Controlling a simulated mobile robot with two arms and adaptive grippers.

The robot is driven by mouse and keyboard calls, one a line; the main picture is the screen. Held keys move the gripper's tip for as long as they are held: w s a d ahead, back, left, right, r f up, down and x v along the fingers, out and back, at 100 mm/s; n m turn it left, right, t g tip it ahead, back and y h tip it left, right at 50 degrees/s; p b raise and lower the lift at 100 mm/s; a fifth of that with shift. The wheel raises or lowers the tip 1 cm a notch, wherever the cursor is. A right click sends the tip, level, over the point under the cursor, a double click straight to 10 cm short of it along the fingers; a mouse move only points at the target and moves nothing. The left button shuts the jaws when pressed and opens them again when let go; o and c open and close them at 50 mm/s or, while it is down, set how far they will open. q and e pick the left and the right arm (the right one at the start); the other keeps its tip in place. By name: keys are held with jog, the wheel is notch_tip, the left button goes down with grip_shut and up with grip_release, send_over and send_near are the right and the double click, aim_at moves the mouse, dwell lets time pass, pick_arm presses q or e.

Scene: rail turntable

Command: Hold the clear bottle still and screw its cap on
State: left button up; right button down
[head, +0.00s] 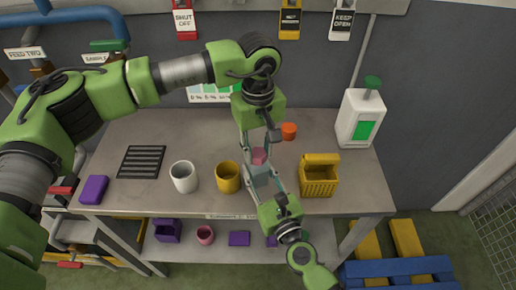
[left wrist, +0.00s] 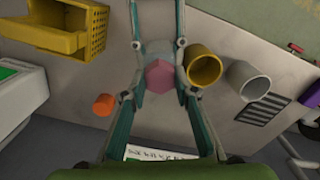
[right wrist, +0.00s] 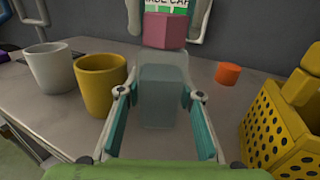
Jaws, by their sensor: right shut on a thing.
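The clear bottle (right wrist: 163,97) stands upright on the workbench, greyish and see-through. A pink faceted cap (right wrist: 165,31) sits on its top; I cannot tell how tightly. The cap also shows in the head view (head: 259,156) and the left wrist view (left wrist: 160,76). My right gripper (right wrist: 158,94) is shut on the bottle's body, a finger on each side. My left gripper (head: 259,138) comes down from above, open, with its fingers on either side of the cap and apparently apart from it.
A yellow cup (head: 227,178) and a white cup (head: 184,177) stand left of the bottle. A yellow basket (head: 319,180) is at its right and an orange cylinder (head: 289,130) behind right. A white dispenser (head: 358,120) stands at the back right. The workbench front (head: 130,200) is fairly clear.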

pick_arm(q)
jog(key=m, duration=0.5)
jog(key=shift+m, duration=0.5)
jog(key=m, duration=0.4)
jog(key=o, duration=1.3)
jog(key=shift+o, duration=0.2)
notch_tip(320, 180, up, 12)
